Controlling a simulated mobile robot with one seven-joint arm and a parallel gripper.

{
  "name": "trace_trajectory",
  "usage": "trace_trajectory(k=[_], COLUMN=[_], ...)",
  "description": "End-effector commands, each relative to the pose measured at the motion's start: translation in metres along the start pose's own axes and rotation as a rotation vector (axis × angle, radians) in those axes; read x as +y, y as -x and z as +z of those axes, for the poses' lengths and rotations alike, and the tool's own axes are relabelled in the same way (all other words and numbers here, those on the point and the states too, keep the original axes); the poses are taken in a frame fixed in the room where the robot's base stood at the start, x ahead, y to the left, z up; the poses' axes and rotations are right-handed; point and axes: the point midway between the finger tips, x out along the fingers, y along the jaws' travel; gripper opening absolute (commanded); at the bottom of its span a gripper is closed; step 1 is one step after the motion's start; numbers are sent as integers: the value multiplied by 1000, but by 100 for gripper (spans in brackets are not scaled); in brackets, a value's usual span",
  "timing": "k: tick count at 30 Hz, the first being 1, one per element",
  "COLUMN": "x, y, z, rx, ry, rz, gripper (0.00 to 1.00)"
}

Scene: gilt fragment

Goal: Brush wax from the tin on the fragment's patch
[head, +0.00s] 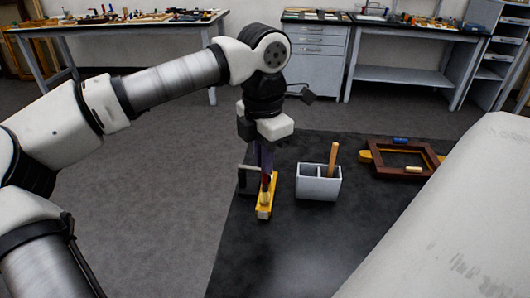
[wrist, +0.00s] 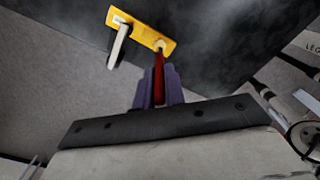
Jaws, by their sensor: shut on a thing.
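My gripper (head: 265,160) is shut on the dark red handle of a brush (wrist: 158,75), between its purple fingers in the wrist view. The brush points down, and its pale tip is at one end of a yellow strip (head: 264,212). The strip also shows in the wrist view (wrist: 135,27); I cannot tell whether the tip touches it. A pale-handled tool (wrist: 119,46) lies across the strip's other end. A brown frame-shaped piece (head: 377,160), perhaps the fragment, lies farther right on the dark table. I cannot make out a tin or a patch.
A grey two-compartment box (head: 318,187) with a wooden handle (head: 333,157) standing in it is just right of my gripper. A blue item (head: 400,140) and a cream piece (head: 413,169) are at the frame. The dark tabletop (head: 310,240) is clear in front.

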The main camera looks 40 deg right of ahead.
Motion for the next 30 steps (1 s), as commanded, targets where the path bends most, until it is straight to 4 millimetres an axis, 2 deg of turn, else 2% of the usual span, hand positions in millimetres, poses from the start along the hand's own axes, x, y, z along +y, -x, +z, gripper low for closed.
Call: trace_trajectory(k=[13,30], x=[-4,-4], y=[4,59], z=[-3,-3], rx=[0,0], ry=[-1,-1], rz=[1,1], gripper=[0,0])
